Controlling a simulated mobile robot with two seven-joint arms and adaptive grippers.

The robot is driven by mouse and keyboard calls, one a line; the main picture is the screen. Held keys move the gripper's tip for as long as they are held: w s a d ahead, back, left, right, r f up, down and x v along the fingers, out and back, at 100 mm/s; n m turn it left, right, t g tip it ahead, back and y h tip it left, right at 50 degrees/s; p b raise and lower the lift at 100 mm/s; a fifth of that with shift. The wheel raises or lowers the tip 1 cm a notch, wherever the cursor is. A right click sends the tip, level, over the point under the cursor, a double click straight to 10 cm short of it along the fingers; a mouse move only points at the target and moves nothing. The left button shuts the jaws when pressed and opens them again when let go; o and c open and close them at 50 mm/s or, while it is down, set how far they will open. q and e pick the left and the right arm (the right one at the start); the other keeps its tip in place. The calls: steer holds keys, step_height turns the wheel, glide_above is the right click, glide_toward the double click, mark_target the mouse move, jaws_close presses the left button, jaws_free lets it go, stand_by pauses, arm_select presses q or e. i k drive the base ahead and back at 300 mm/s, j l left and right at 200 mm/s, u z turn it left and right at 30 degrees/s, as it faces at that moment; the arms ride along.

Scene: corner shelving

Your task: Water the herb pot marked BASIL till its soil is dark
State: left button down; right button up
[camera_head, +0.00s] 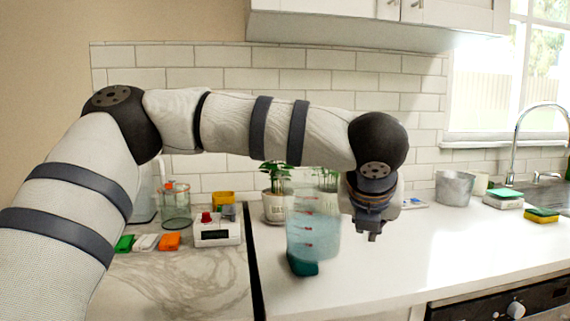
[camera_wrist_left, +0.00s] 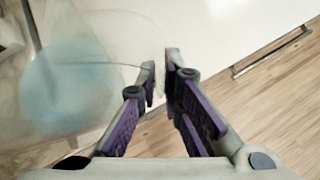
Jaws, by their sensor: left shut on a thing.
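My left gripper (camera_head: 372,232) is over the white counter, at the right side of a clear jug (camera_head: 314,228) with red marks. In the left wrist view, the fingers (camera_wrist_left: 158,75) are closed on a thin part at the jug's edge, seemingly its handle. The jug (camera_wrist_left: 75,85) there is blurred, with pale blue water in it. One herb plant in a pale pot (camera_head: 275,207) stands at the back of the counter, left of the jug. A second plant (camera_head: 327,178) is mostly hidden behind the jug. I cannot read BASIL on either, nor see the soil.
A teal thing (camera_head: 302,266) shows at the jug's foot. Left are a white box with a red knob (camera_head: 217,230), a glass jar (camera_head: 175,205) and small coloured blocks (camera_head: 169,241). Right are a metal bucket (camera_head: 455,188), sponges (camera_head: 542,215) and the sink.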

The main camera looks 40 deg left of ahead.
mark_target(272, 197)
steer(key=i+j, duration=0.35)
steer(key=i, duration=0.15)
steer(key=i+j, duration=0.35)
steer(key=i, duration=0.15)
